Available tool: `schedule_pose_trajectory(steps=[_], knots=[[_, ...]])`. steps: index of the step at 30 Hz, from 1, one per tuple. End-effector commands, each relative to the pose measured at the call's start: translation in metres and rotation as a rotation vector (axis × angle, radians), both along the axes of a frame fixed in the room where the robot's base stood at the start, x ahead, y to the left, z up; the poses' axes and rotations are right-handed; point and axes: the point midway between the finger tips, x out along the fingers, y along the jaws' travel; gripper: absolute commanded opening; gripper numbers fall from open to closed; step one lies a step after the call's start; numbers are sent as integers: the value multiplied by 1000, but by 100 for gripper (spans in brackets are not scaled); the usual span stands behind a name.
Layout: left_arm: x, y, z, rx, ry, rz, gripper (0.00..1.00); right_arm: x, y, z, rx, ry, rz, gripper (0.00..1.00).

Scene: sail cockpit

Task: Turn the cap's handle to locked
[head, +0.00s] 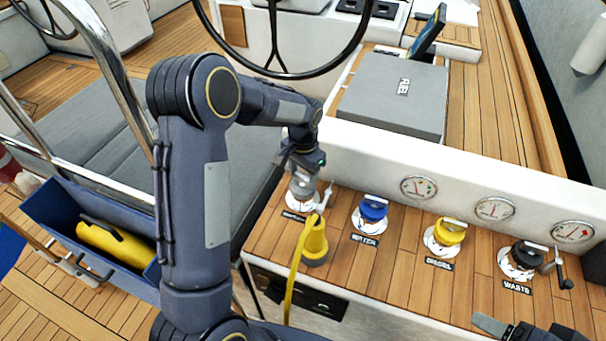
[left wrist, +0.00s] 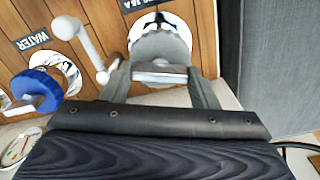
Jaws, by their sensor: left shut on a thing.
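The grey cap (head: 303,187) sits on a white ring at the left end of the row of deck fillers. In the left wrist view the cap (left wrist: 160,46) shows close up, with its pale handle bar (left wrist: 159,77) lying across it. My left gripper (head: 301,165) reaches down onto this cap from above. In the left wrist view, my left gripper's fingers (left wrist: 160,82) stand on both ends of the handle and are shut on it. The cap's label is partly hidden in the head view. My right gripper (head: 515,328) is only partly in view at the bottom right.
A yellow plug (head: 315,246) with its cable stands in front of the grey cap, beside a white lever (head: 327,196). The blue WATER cap (head: 373,208), yellow DIESEL cap (head: 448,233) and black WASTE cap (head: 524,255) are to the right. Gauges (head: 419,187) line the wall behind.

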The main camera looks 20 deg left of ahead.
Motion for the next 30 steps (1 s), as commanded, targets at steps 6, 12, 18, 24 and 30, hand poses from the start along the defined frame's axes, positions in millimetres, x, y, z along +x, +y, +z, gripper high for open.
schedule_pose_trajectory(steps=[6,12,18,24,30], knots=[[0,0,0,1,0,-53,31,0,0,-1,0,0,0,75],[0,0,0,1,0,-68,31,0,0,-1,0,0,0,75],[0,0,0,1,-1,-67,31,0,0,-1,0,0,0,75],[0,0,0,1,-1,-66,68,0,0,-1,0,0,0,75],[0,0,0,1,-1,-66,76,0,0,-1,0,0,0,75]])
